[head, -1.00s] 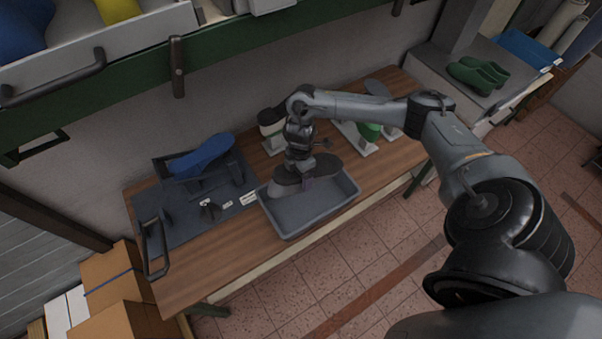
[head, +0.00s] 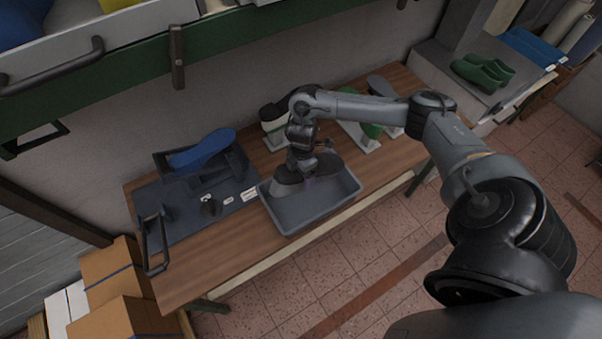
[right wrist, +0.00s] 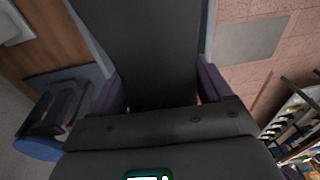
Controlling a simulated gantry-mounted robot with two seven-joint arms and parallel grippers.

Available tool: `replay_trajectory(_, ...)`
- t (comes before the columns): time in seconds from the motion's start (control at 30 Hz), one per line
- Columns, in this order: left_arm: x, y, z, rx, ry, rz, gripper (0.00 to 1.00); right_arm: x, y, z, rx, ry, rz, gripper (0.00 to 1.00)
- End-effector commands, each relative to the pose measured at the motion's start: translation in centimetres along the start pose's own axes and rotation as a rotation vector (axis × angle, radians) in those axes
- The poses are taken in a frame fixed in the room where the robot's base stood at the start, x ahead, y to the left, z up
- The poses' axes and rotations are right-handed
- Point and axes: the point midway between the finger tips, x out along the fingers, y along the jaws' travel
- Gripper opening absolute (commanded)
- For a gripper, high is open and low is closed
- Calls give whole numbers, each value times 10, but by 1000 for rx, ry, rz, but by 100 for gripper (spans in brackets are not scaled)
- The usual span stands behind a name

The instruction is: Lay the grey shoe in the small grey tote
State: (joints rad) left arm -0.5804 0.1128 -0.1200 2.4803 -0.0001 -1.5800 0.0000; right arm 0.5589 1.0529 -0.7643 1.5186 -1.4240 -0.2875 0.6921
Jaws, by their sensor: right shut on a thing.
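The grey shoe (head: 325,166) is in my right gripper (head: 308,182), over the back part of the small grey tote (head: 315,215) in the head view. I cannot tell whether the shoe touches the tote floor. In the right wrist view the dark grey shoe (right wrist: 140,45) fills the space between the two fingers of my right gripper (right wrist: 165,92), which is shut on it. The tote stands on the wooden table, and its front half is empty. My left gripper is not in view.
White-based stands (head: 358,138) with a green last are behind and right. Green clogs (head: 483,72) rest on a side surface. Bare wood (head: 225,260) shows at the table's front left.

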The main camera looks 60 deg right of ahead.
Motion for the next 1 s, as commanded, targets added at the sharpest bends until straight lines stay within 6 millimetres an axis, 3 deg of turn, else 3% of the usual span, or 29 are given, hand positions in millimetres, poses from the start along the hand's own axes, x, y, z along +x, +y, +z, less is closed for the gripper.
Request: replay_trajectory(1.0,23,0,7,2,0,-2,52,40,4,4,0,0,0,35)
